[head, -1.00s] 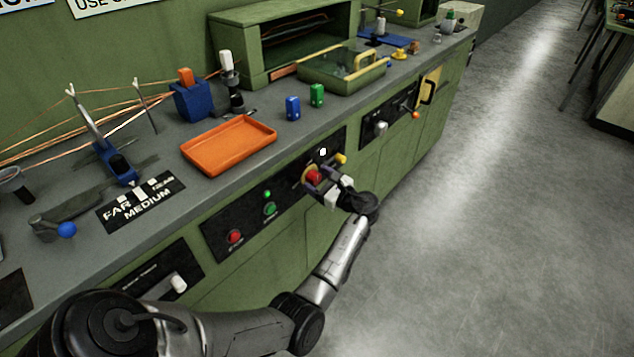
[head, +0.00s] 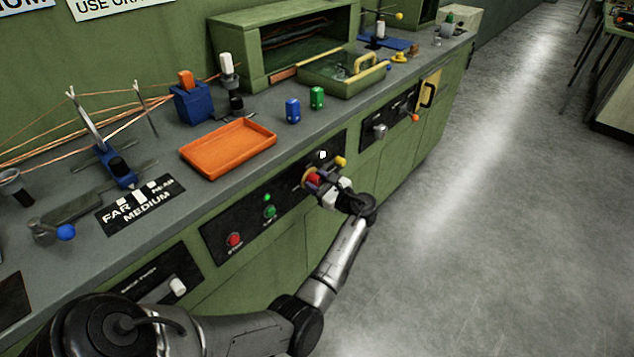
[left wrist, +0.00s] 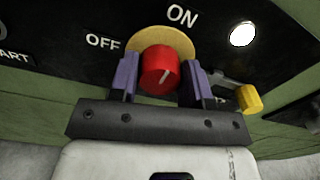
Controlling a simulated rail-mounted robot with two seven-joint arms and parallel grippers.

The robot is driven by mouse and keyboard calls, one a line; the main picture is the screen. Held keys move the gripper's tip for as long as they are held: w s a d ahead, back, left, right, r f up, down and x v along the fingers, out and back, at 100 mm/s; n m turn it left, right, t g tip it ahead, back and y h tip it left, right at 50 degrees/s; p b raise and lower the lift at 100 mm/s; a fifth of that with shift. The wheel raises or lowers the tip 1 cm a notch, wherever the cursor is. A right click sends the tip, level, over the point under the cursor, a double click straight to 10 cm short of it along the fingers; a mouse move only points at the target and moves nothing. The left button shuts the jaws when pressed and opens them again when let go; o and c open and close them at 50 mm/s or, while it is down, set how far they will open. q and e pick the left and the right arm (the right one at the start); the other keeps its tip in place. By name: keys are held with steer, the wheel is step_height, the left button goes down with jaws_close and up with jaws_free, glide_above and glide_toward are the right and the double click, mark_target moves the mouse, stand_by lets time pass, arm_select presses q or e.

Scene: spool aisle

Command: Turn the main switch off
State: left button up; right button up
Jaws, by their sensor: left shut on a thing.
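The main switch is a red round knob (head: 314,179) on a yellow disc, set in the black front panel of the bench. In the left wrist view the knob (left wrist: 158,67) has OFF printed to its left and ON above right. A short pale mark on its face slants up to the right. My left gripper (head: 322,182) has its purple fingers on both sides of the knob and is shut on it; it also shows in the left wrist view (left wrist: 161,78). A white lamp (left wrist: 243,33) beside ON is lit. My right gripper is not in view.
A yellow-tipped lever (left wrist: 248,98) sticks out just right of the fingers. Left on the panel are a green button (head: 269,212) and a red button (head: 234,240). An orange tray (head: 229,150) lies on the bench above.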

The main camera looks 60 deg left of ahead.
arm_select(q)
steer(key=shift+n, duration=0.3)
steer(key=shift+n+p, duration=0.35)
steer(key=shift+n, duration=0.25)
steer(key=n, duration=0.2)
steer(key=shift+n, duration=0.3)
steer(key=n, duration=0.4)
steer(key=shift+n, duration=0.3)
steer(key=n+b, duration=0.1)
steer(key=n, duration=0.3)
steer(key=shift+f+n, duration=0.1)
steer(key=shift+n, duration=0.2)
steer(key=n+b, duration=0.1)
steer(key=n, duration=0.2)
steer(key=shift+n+b, duration=0.3)
steer(key=shift+b, duration=0.05)
steer(key=shift+n, duration=0.3)
